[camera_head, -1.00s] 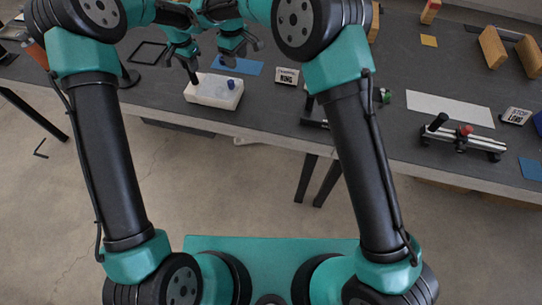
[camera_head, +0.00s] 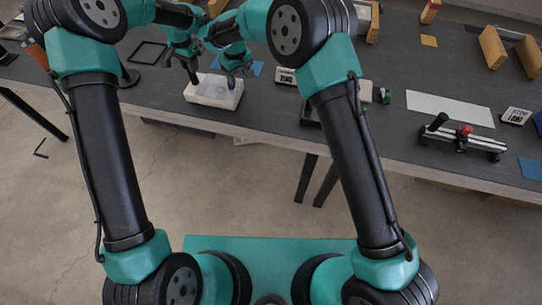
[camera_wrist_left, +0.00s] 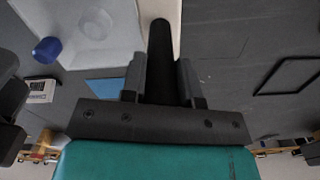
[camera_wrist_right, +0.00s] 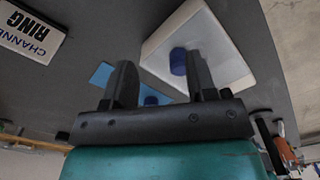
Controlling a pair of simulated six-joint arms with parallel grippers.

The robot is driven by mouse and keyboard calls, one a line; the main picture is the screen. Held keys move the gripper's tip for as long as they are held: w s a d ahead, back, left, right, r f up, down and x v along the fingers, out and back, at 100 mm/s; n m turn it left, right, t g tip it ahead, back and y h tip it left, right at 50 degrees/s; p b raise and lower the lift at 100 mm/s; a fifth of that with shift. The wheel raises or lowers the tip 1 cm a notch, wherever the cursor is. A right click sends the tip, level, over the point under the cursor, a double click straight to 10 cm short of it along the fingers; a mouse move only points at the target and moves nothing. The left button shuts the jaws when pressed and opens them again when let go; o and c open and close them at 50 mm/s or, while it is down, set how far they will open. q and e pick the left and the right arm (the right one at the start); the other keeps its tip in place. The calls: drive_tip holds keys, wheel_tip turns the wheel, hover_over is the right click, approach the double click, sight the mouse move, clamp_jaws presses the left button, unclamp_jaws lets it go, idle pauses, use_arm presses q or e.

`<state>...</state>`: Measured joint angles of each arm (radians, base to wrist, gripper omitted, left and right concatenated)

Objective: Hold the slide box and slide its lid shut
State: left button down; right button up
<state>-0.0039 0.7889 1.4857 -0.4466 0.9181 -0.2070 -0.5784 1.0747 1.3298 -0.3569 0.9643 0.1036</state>
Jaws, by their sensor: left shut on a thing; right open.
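The white slide box (camera_head: 213,103) stands near the front edge of the table, at the left of the head view. Its pale lid (camera_wrist_left: 94,22) carries a blue knob (camera_wrist_left: 47,50). My left gripper (camera_head: 192,78) is shut on a black upright post (camera_wrist_left: 161,58) at the box's left end. My right gripper (camera_head: 232,78) is open at the box's right end. In the right wrist view the blue knob (camera_wrist_right: 178,62) appears between its fingers, closer to the right-hand finger. Contact cannot be told. The head view hides the knob behind the right gripper.
A blue mat (camera_wrist_right: 102,74) lies behind the box, and a "CHANNEL RING" sign (camera_wrist_right: 28,34) stands beside it. A black square frame (camera_head: 148,51) lies to the left. A clamp-like rail device (camera_head: 460,138) and white sheet (camera_head: 450,108) are far right.

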wheel_tip(320, 180, down, 4)
drive_tip(key=shift+s+d+f, duration=0.15)
drive_tip(key=d, duration=0.2)
drive_tip(key=s+d, duration=0.1)
drive_tip(key=d, duration=0.4)
drive_tip(key=shift+s+d, duration=0.1)
drive_tip(key=shift+s, duration=0.25)
wheel_tip(320, 180, up, 12)
drive_tip(key=s+d+f+g+h, duration=0.1)
drive_tip(key=s+d+f+h, duration=0.1)
drive_tip(key=s+f, duration=0.8)
drive_tip(key=s+d+f+g+h, duration=0.1)
drive_tip(key=s+f+h, duration=0.3)
drive_tip(key=s+f, duration=0.7)
drive_tip(key=shift+d+f+n+h, duration=0.35)
drive_tip(key=shift+d+f, duration=0.2)
drive_tip(key=shift+f, duration=0.6)
drive_tip(key=shift+s, duration=0.1)
